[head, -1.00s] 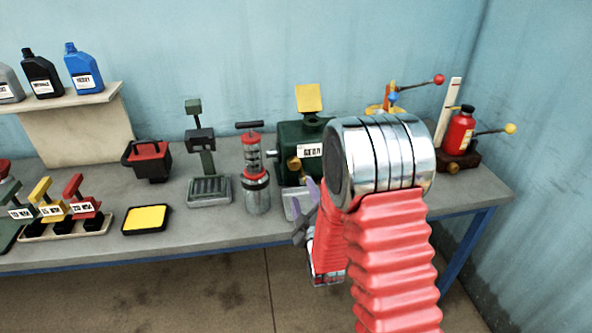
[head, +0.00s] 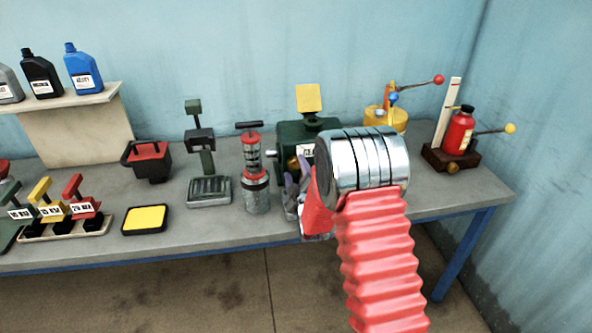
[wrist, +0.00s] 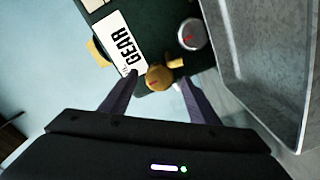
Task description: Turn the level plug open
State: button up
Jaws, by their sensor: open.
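The dark green gear housing (head: 292,133) stands on the bench with a white GEAR label (wrist: 121,45). On its face in the wrist view are a round brass plug (wrist: 158,78) with a short brass bar (wrist: 175,63) beside it, and a silver round plug (wrist: 192,34) with a red mark. No lettering shows which is the level plug. My gripper (wrist: 157,88) is open, its dark fingers either side of the brass plug. I cannot tell whether they touch it. In the head view my gripper (head: 295,183) is at the housing's front, partly hidden by my arm.
A grey metal tray (wrist: 255,75) lies close on the right in the wrist view. A red and silver pump (head: 254,165) stands just left of the housing. A yellow can (head: 374,118) and a red bottle (head: 459,132) are to the right. The bench front is mostly clear.

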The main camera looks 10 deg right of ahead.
jog(key=shift+w, duration=0.4)
jog(key=shift+f, duration=0.1)
jog(key=c, duration=1)
